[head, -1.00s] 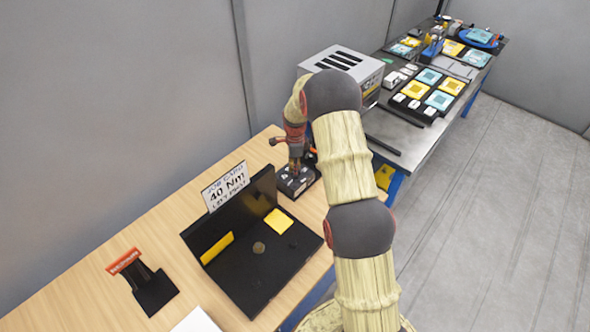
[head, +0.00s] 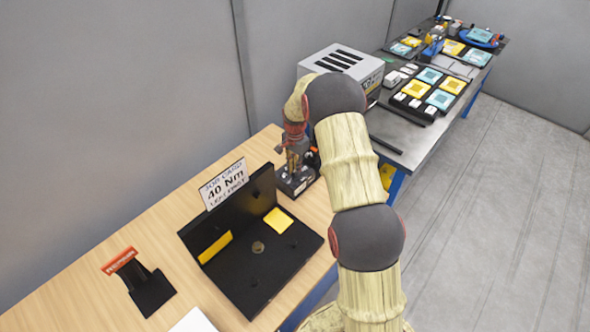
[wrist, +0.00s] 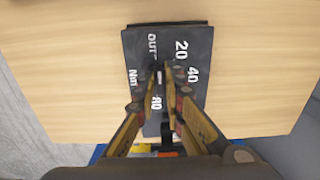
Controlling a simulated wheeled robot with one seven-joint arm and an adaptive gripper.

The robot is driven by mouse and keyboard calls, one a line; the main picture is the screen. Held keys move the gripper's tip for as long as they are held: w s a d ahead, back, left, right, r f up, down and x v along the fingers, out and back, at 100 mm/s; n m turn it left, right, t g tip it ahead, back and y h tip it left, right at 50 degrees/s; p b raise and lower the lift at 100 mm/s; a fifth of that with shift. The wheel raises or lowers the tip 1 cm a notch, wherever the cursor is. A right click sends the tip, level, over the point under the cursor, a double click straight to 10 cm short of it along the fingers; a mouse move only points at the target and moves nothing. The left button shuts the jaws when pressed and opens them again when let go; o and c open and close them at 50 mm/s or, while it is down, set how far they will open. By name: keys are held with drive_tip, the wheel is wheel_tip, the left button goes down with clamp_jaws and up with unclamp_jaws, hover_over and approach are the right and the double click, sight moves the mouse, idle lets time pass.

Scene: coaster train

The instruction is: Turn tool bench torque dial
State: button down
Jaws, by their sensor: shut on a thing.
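The torque dial unit (head: 297,186) is a small dark box on the wooden bench, beyond the black tray. In the wrist view its dark face (wrist: 192,35) carries the marks "20", "40", "80", "OUT" and "Nm". My gripper (wrist: 161,82) is over the middle of that face with its fingers shut on the dial knob. The knob is mostly hidden between the fingers, so I cannot tell which mark it points to. In the head view my gripper (head: 294,163) reaches down onto the unit. The job card (head: 224,184) reads "40 Nm"; its bottom line is unclear.
A black tray (head: 273,268) with a raised back and yellow pads lies in front of the dial unit. A black stand with a red label (head: 150,288) is at the left. A grey box (head: 342,68) and a metal table with parts (head: 412,150) stand beyond.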

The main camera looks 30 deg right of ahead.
drive_tip(key=shift+n, duration=0.8)
drive_tip(key=c, duration=2)
unclamp_jaws()
drive_tip(key=shift+o, duration=0.6)
wheel_tip(320, 180, up, 12)
drive_tip(key=shift+n, duration=0.3)
